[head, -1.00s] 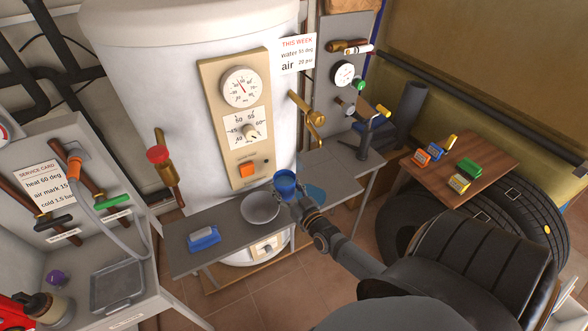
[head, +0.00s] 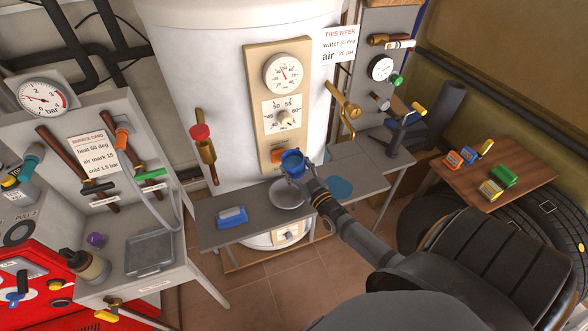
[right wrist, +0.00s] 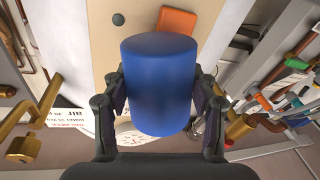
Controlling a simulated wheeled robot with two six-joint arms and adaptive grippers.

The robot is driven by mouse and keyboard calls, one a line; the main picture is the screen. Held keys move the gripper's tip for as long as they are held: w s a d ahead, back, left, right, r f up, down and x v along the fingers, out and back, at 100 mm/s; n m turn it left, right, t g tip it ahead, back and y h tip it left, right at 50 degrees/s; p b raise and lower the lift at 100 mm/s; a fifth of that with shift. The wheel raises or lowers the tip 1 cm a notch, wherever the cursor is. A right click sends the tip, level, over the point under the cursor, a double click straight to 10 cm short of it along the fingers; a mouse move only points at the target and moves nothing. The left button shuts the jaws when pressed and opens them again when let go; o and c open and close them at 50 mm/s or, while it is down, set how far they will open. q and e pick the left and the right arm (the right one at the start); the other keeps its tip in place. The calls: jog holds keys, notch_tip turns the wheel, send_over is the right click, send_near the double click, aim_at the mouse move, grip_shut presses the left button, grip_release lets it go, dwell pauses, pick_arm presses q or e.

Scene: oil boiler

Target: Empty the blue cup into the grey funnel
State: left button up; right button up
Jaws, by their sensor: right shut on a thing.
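The blue cup (head: 293,168) is held in my right gripper (head: 297,176), its mouth facing mostly up in the head view. In the right wrist view the cup (right wrist: 158,85) fills the middle, with the fingers of my right gripper (right wrist: 162,92) closed on both its sides. Whether anything is inside the cup cannot be told. A round grey bowl-like vessel (head: 286,197), probably the grey funnel, sits on the bench just below the cup in the head view. The cup and my gripper hide part of it. My left gripper is out of view.
The grey bench (head: 250,223) also bears a blue-and-white brush-like thing (head: 231,217) and a flat blue disc (head: 339,188). The white boiler (head: 225,100) with its dial panel (head: 306,105) stands behind. A bench vise (head: 400,130) is at the right.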

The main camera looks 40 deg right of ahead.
jog(key=shift+w+d+r+n, duration=0.1)
jog(key=shift+d+n, duration=0.1)
jog(key=shift+n, duration=0.4)
jog(key=shift+t, duration=0.3)
jog(key=shift+d+n+y+b, duration=0.15)
jog(key=shift+n+y+b, duration=0.15)
jog(key=shift+n+b, duration=0.5)
jog(key=shift+r+n+t, duration=0.1)
jog(key=shift+n+t, duration=0.2)
jog(key=shift+n, duration=0.2)
jog(key=shift+w+d+n+y, duration=0.1)
jog(key=shift+n+y, duration=0.3)
jog(key=shift+n, duration=0.1)
jog(key=shift+d+n+t+y+b, duration=0.15)
jog(key=shift+n+t+b, duration=0.15)
jog(key=shift+n, duration=0.4)
jog(key=shift+n+t+y+b, duration=0.2)
jog(key=shift+n+b, duration=0.2)
jog(key=shift+n, duration=0.3)
